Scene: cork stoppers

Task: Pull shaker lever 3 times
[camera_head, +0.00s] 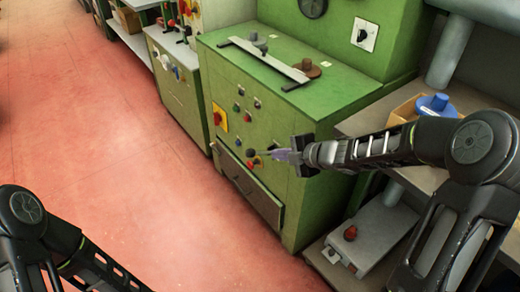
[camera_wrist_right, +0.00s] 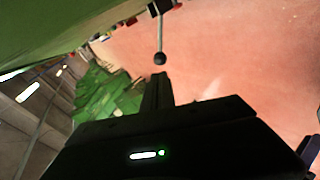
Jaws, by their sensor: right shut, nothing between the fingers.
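The shaker lever shows in the right wrist view as a thin metal rod with a dark ball knob (camera_wrist_right: 160,58) at its end. In the head view, small dark and red knobs (camera_head: 251,154) sit on the front of the green cabinet, close to my right gripper; I cannot tell surely which one is the lever's. My right gripper (camera_head: 284,155) is shut and empty in front of the cabinet. Its closed fingers (camera_wrist_right: 157,88) point toward the ball, and a small gap appears between them. My left arm shows at the lower left, its gripper out of view.
The green cabinet (camera_head: 255,185) carries buttons, a red knob on yellow and a grey drawer (camera_head: 250,187). To the right, shelves hold a cardboard box with a blue item (camera_head: 437,103) and a grey device with a red knob (camera_head: 350,233). The red floor is open at left.

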